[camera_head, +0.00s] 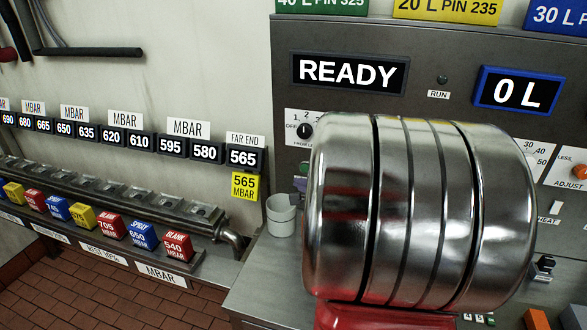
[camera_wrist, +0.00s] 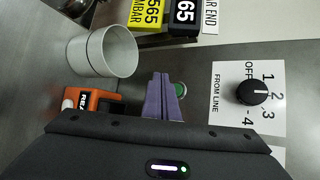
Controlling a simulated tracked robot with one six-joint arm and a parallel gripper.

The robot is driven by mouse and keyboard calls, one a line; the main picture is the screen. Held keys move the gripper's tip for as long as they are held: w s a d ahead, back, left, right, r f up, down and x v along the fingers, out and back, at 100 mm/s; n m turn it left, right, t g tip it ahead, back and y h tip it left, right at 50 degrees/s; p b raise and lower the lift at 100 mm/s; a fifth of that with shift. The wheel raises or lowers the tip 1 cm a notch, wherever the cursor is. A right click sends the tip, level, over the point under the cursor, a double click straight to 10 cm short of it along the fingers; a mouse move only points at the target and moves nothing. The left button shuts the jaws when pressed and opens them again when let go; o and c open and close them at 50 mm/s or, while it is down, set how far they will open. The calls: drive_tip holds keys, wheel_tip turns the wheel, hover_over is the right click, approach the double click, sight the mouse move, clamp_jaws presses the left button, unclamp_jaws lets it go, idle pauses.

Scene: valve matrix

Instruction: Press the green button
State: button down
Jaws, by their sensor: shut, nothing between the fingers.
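The green button (camera_wrist: 181,89) shows in the wrist view on the grey metal panel, partly hidden behind my gripper's purple fingers. It also shows as a small green spot in the head view (camera_head: 304,168), left of the steel drum. My gripper (camera_wrist: 165,82) is shut and empty, with its fingers right beside the button in the wrist view. I cannot tell whether they touch it. In the head view only a small purple bit of my gripper (camera_head: 300,184) shows just below the button; the drum hides the rest.
A large steel drum (camera_head: 345,210) fills the middle of the head view. A white cup (camera_wrist: 109,52) stands left of my fingers, with an orange block (camera_wrist: 100,103) near it. A black rotary knob (camera_wrist: 253,92) is on the panel to the right. Coloured labelled blocks (camera_head: 143,234) line a shelf.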

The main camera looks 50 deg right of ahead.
drive_tip(key=shift+w+d, duration=0.45)
drive_tip(key=shift+d, duration=0.35)
drive_tip(key=shift+w+d, duration=0.4)
drive_tip(key=shift+d, duration=0.4)
drive_tip(key=shift+w+d, duration=0.1)
drive_tip(key=shift+d, duration=0.05)
idle(0.8)
drive_tip(key=shift+w+d, duration=0.15)
drive_tip(key=shift+d, duration=0.05)
drive_tip(key=shift+w+d+r, duration=0.1)
drive_tip(key=shift+w+d, duration=0.1)
drive_tip(key=shift+d, duration=0.2)
idle(1.3)
drive_tip(key=shift+s+a, duration=0.4)
drive_tip(key=shift+a, duration=0.35)
drive_tip(key=shift+a, duration=0.15)
drive_tip(key=shift+s+a, duration=0.4)
drive_tip(key=shift+a, duration=0.3)
drive_tip(key=shift+s+a, duration=0.35)
drive_tip(key=shift+a, duration=0.35)
drive_tip(key=shift+s+a, duration=0.4)
drive_tip(key=shift+a, duration=0.3)
